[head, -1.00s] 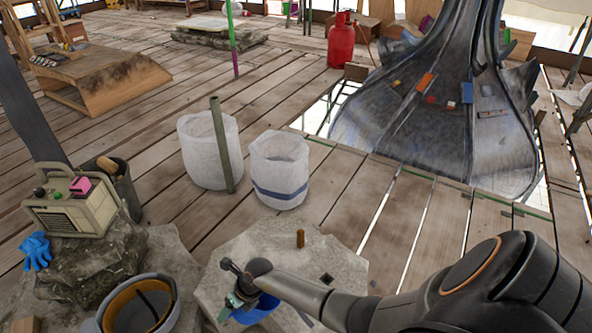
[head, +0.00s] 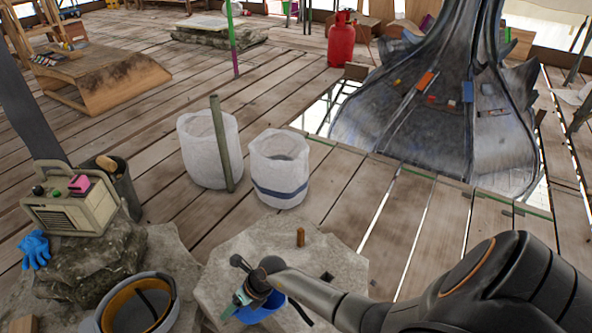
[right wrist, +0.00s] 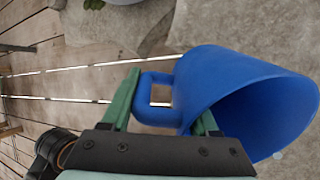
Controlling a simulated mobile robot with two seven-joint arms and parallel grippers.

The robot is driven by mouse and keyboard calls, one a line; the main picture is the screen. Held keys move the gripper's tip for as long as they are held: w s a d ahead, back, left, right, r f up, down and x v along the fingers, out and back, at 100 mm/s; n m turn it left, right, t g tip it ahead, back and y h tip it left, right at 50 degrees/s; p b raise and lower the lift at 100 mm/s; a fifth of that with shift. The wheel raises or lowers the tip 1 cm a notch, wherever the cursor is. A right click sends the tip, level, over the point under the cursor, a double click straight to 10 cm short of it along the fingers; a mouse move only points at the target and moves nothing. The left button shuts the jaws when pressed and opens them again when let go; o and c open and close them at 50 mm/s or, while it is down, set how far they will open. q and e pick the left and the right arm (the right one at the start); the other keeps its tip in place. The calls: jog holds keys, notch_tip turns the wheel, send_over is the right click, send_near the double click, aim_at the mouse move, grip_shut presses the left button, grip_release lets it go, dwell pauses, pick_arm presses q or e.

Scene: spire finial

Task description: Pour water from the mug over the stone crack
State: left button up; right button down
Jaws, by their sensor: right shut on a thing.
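A blue mug (right wrist: 235,75) shows large in the right wrist view, its open mouth facing the lower right. My right gripper (right wrist: 165,105) is shut on its handle, with the green fingers on either side. In the head view the mug (head: 262,312) is partly hidden by my right gripper (head: 240,300), over the front of a pale stone block (head: 225,265). I cannot make out a crack in the stone. A small pale spot shows near the mug's rim in the wrist view; I cannot tell whether it is water. My left gripper is not in view.
A brown peg (head: 300,238) stands on the stone, near a dark square hole (head: 327,278). A helmet (head: 140,305) lies at the lower left, near a radio-like box (head: 70,210). Two white sacks (head: 280,170) stand behind the stone. Gaps run between the floor planks.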

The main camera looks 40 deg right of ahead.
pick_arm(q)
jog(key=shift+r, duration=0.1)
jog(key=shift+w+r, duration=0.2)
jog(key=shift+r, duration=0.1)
pick_arm(e)
jog(key=shift+d, duration=0.1)
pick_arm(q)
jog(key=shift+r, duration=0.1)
